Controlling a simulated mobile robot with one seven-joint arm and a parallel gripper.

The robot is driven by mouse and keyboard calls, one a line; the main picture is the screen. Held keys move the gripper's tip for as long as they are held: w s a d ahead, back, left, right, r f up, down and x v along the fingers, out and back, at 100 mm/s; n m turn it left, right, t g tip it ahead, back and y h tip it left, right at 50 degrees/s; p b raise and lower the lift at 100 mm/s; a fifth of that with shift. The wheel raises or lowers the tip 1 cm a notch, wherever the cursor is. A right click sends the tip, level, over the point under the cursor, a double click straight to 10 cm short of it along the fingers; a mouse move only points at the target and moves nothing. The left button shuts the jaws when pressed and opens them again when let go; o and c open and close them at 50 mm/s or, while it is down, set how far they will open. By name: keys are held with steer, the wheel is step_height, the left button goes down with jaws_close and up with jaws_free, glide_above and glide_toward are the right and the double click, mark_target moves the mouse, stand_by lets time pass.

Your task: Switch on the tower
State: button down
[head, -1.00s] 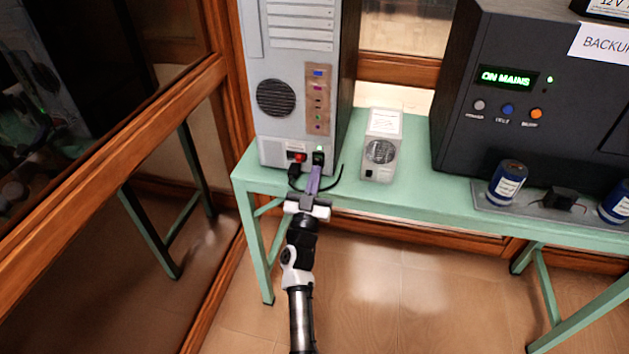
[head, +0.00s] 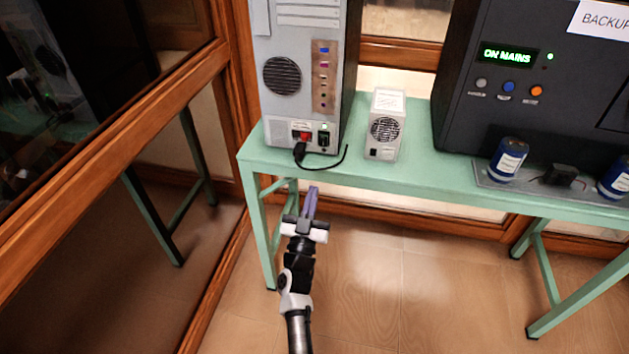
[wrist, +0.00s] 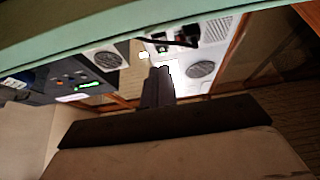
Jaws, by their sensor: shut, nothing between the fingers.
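The tower (head: 296,100), a grey computer case with its back panel facing me, stands at the left end of the green table. Low on that panel are a red switch (head: 305,135) and, to its right, a black rocker switch (head: 323,138) with a green light just above it. A black plug and cable (head: 300,152) hang at the panel's lower left. My gripper (head: 311,190) is shut and empty, in front of the table's edge and below the switches, apart from the tower. The wrist view shows the tower (wrist: 190,75) upside down beyond the fingers (wrist: 158,75).
A small grey box with a round grille (head: 384,130) stands right of the tower on the green table (head: 430,160). A black backup unit (head: 490,120) stands further right, with blue cans (head: 508,160) in front. A wood-framed glass wall (head: 130,120) is at left.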

steer(key=shift+v, duration=1)
steer(key=shift+w+f, duration=0.1)
steer(key=shift+f, duration=0.05)
